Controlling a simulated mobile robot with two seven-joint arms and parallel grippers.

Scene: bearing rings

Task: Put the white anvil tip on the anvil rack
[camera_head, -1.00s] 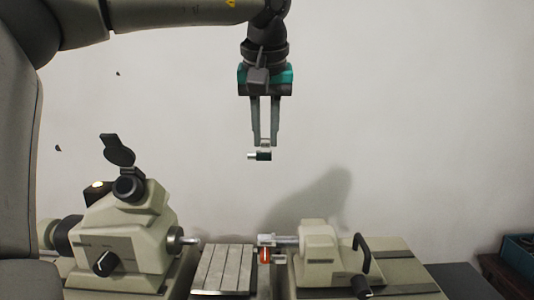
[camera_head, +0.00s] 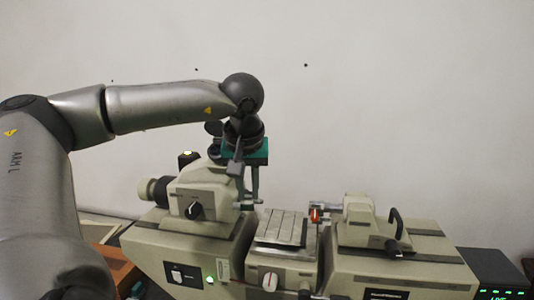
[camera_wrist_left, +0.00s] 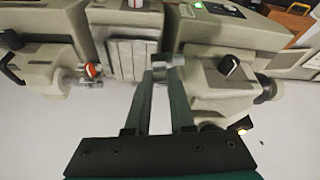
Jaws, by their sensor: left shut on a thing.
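The white anvil tip (camera_wrist_left: 168,61), a small pale cylinder with a dark end, is between the fingertips of my left gripper (camera_wrist_left: 163,72) in the left wrist view. My left gripper (camera_head: 248,200) is shut on it. In the head view it hangs just right of the machine's left head, above the left edge of the grooved table, and the tip is too small there to make out. No rack is clearly recognisable; a brown wooden box (camera_head: 117,268) stands at the lower left, partly hidden by my arm. My right gripper is not in view.
The bench machine has a left head (camera_head: 200,185), a grooved table (camera_head: 282,228) and a right head (camera_head: 360,218) with an orange-marked spindle end (camera_head: 315,215). A dark display box (camera_head: 495,272) stands at the right. The space above the right head is clear.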

